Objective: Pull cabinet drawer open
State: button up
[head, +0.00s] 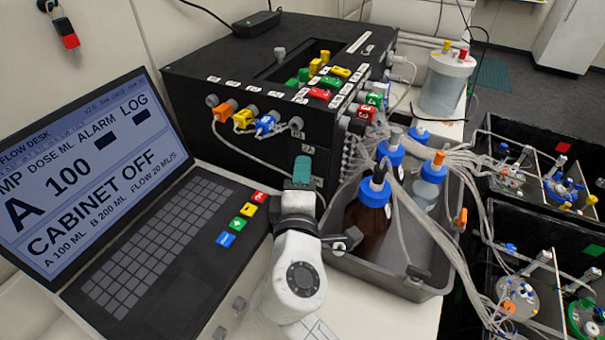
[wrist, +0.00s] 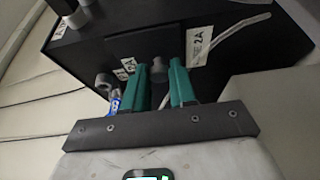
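The black cabinet (head: 240,165) stands on the bench behind my gripper (head: 302,172). In the wrist view, the cabinet face (wrist: 90,62) fills the upper middle. A dark grey round knob (wrist: 158,67) sits on it between white labels, one reading 2A. The two teal fingers of my gripper (wrist: 160,72) point at this face, one on each side of the knob, with a gap between them. Whether either finger touches the knob is hard to tell. In the head view, my gripper hides the knob.
A laptop (head: 155,215) reading CABINET OFF is at left. A grey tray (head: 345,262) with blue-capped bottles stands right of my arm. Loose tubes run from the cabinet to the right. Orange, yellow and blue fittings (head: 265,123) stick out from the cabinet's upper front edge.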

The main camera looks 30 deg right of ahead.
grip_shut()
jog(key=s+a, duration=0.6)
jog(key=a, duration=0.3)
jog(key=shift+s+a+b, duration=0.2)
jog(key=shift+s+b, duration=0.2)
jog(key=o, duration=0.5)
grip_release()
jog(key=b+v, duration=0.2)
jog(key=v, duration=0.8)
jog(key=shift+s+a, duration=0.25)
jog(key=shift+s, duration=0.05)
